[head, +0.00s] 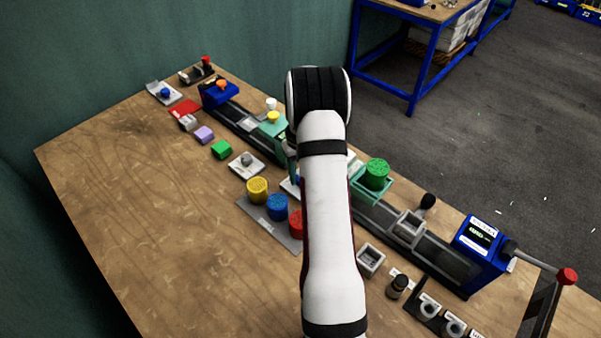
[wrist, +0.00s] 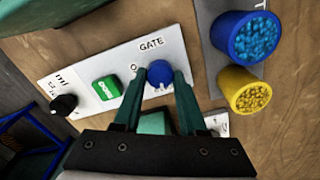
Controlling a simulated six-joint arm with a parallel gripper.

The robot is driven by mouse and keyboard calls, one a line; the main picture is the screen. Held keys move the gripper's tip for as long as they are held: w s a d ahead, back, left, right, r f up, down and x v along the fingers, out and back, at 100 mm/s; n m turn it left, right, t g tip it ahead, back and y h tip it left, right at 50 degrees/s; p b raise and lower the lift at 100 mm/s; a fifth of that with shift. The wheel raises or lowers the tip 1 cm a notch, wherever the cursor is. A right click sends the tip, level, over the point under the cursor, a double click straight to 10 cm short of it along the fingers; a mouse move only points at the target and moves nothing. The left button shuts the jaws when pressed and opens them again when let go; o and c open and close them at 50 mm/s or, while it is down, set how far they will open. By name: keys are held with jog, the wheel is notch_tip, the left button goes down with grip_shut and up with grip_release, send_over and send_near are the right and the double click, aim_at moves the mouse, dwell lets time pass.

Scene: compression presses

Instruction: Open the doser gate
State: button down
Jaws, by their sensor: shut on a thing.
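In the wrist view, a round blue knob (wrist: 160,73) sits on a white panel (wrist: 120,66) under the printed word GATE. My gripper (wrist: 161,80) is shut on this blue knob, with one dark green finger on each side of it. A round mark is printed just left of the knob; its full markings are partly covered by the fingers. A green DOSE button (wrist: 107,88) and a black knob (wrist: 63,104) with ml markings are on the same panel. In the head view, my arm hides most of the gripper and the panel. The gate itself cannot be made out.
Blue (wrist: 252,35) and yellow (wrist: 243,90) pellet cups stand close beside the panel; in the head view, a red cup (head: 296,223) stands beside them on a grey mat. A green container (head: 376,174) and a blue control box (head: 480,255) are right of my arm. The table's left front is clear.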

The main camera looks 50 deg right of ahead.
jog(key=m, duration=0.4)
jog(key=shift+m, duration=0.3)
jog(key=m, duration=0.3)
jog(key=shift+m, duration=0.4)
jog(key=m, duration=0.4)
jog(key=shift+s, duration=0.1)
jog(key=shift+m, duration=2)
jog(key=shift+c, duration=2.3)
grip_release()
